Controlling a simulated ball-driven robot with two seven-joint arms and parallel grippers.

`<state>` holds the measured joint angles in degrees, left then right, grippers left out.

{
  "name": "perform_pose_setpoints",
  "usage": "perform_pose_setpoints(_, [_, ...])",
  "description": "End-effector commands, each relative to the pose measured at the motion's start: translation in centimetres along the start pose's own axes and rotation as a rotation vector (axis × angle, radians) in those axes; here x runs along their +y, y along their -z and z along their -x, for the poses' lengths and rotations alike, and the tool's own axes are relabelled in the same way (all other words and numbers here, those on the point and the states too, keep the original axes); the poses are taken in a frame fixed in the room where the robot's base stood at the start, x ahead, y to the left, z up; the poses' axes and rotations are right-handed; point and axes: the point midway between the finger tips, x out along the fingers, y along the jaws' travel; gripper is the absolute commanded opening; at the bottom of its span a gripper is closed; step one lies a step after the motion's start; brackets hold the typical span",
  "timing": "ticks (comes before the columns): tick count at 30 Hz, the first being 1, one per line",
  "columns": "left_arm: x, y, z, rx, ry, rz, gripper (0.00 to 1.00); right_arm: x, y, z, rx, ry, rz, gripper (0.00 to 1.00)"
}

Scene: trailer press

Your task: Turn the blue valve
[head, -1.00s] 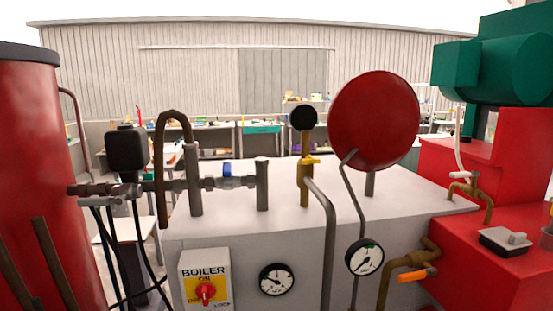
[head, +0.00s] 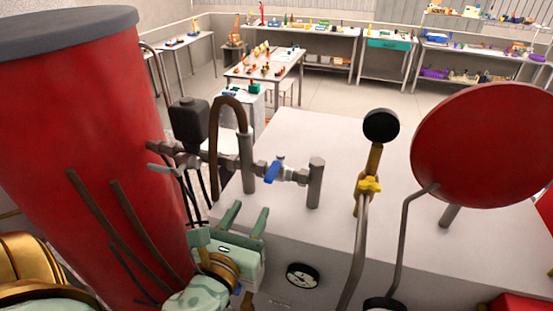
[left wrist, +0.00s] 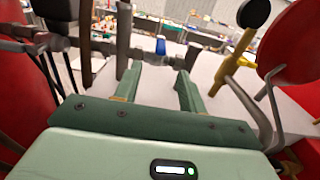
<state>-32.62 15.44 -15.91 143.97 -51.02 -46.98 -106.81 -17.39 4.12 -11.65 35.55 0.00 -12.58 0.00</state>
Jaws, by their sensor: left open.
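The blue valve (head: 272,172) is a small blue handle on a grey metal pipe run (head: 295,175) above the pale boiler top. In the left wrist view the blue handle (left wrist: 161,46) shows beyond my fingertips, roughly centred between them. My left gripper (head: 250,211) is pale green and open, its two fingers pointing up toward the valve from below and in front. In the left wrist view the open fingers (left wrist: 160,72) hold nothing. They look apart from the valve. My right gripper is in neither view.
A large red tank (head: 85,130) stands left, with a black box (head: 189,122) and curved brown pipe (head: 230,108) nearby. Right of the valve are a yellow-handled pipe (head: 369,185) and a red disc (head: 482,145). A gauge (head: 303,276) sits on the boiler front.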

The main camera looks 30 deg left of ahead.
Motion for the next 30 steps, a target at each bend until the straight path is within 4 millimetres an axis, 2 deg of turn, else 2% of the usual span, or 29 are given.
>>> perform_pose_setpoints(8, [-0.1,0.7,-5.2,-0.008,0.004,0.003,0.41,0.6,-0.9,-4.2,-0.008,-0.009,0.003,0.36])
perform_pose_setpoints(9, [-0.1,0.1,-6.4,-0.002,0.003,-0.001,0.41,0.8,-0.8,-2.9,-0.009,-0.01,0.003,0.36])
perform_pose_setpoints(10, [-0.1,0.0,-7.2,-0.001,0.002,-0.001,0.41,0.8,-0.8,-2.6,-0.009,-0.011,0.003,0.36])
perform_pose_setpoints(18, [-0.1,0.0,-13.2,0.001,0.003,0.003,0.41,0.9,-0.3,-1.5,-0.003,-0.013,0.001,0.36])
perform_pose_setpoints(24, [-0.1,0.2,-15.3,0.003,0.004,0.003,0.41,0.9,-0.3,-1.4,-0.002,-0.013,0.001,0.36])
perform_pose_setpoints(30, [-0.2,0.3,-15.7,0.003,0.005,0.004,0.41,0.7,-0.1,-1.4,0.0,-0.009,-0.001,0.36])
